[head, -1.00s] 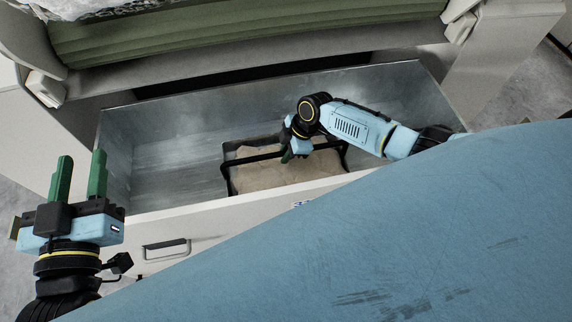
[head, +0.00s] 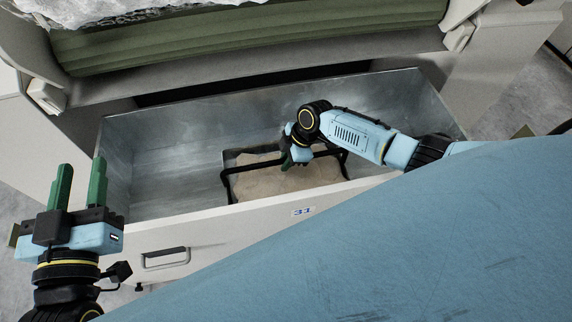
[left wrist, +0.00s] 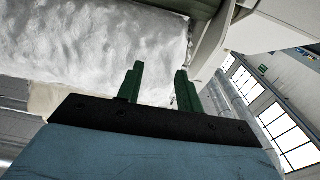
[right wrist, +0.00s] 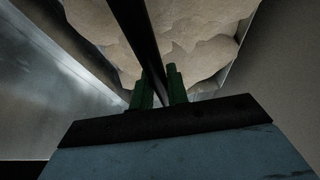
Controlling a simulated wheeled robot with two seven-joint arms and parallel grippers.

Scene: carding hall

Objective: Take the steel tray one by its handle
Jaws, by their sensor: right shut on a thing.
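The steel tray (head: 255,149) sits inside a metal-lined drawer in the head view, holding lumpy beige material. A black bar handle (head: 248,164) spans over it. My right gripper (head: 287,161) reaches down into the drawer and is shut on this handle. In the right wrist view, the handle (right wrist: 149,45) runs between the two green fingers of my right gripper (right wrist: 158,84), with the beige material beyond. My left gripper (head: 79,184) is open and empty, outside the drawer at the left; its parted fingers also show in the left wrist view (left wrist: 159,85).
The drawer (head: 165,160) is pulled out, with walls around the tray; its front panel carries a pull handle (head: 165,258) and a "31" label (head: 303,212). A green roller (head: 250,40) and machine body stand behind. The drawer's left part is empty.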

